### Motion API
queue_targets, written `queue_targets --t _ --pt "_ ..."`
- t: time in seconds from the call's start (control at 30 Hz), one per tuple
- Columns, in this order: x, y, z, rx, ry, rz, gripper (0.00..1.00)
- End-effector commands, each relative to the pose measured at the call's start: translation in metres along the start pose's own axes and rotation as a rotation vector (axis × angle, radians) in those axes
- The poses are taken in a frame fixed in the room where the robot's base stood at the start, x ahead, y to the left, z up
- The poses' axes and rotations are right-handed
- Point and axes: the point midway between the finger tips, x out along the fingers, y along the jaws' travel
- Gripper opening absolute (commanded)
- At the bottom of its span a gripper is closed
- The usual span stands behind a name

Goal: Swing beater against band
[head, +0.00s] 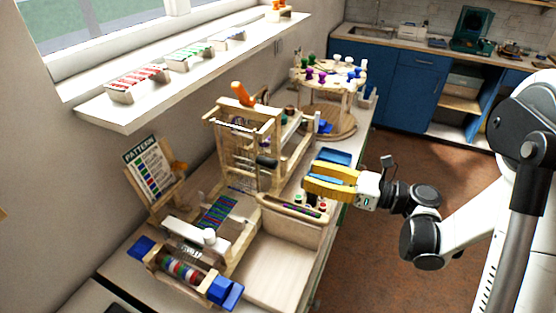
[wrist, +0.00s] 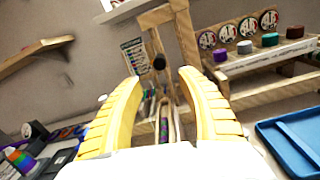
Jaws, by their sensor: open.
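The wooden loom (head: 222,113) stands on the bench with threads strung in its upright frame. A patterned woven band (head: 217,212) in blue, green and purple runs from the frame towards a front roller. A black knob (head: 266,161) sticks out beside the frame and looks like the beater's handle; the beater's bar is hard to make out among the wood and threads. My gripper (head: 307,178) has yellow fingers, parted and empty, to the right of the knob and apart from it. In the wrist view, the knob (wrist: 159,62) appears between and beyond the fingertips.
A pattern card (head: 150,168) leans at the left. A wooden box (head: 275,265) stands in front, and a blue tray (head: 333,157) lies behind my gripper. A round peg stand (head: 330,85) is at the back. Floor is clear right of the bench.

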Motion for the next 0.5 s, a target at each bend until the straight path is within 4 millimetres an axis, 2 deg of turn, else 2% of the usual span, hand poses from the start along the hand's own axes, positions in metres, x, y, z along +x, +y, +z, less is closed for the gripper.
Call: queue_targets --t 0.17,0.5 --pt "0.025 0.001 -0.001 0.002 -0.001 0.006 0.46" --pt "0.089 0.001 -0.001 0.0 0.0 0.003 0.46"
